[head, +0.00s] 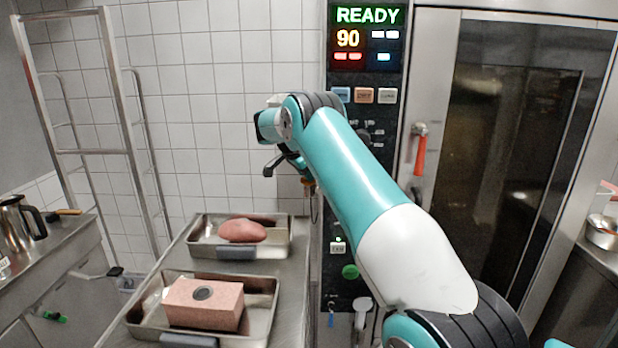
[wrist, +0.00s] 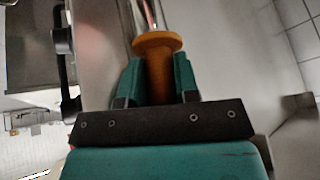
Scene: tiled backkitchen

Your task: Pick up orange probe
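The orange probe (wrist: 158,41) has a round flange and a thin metal rod that points away from my gripper in the wrist view. My gripper (wrist: 158,70) has its two green fingers on either side of the orange handle, and they appear closed on it. In the head view a small orange part of the probe (head: 309,184) shows just below my wrist, beside the oven's control panel. Most of the probe and the fingertips are hidden there by my arm.
The oven control panel (head: 366,60) reads READY and 90, close behind my arm. The oven door (head: 510,150) has a red handle (head: 419,152). Left, one metal tray (head: 275,218) holds a piece of meat (head: 242,231); a nearer tray (head: 262,291) holds a pink block (head: 203,305).

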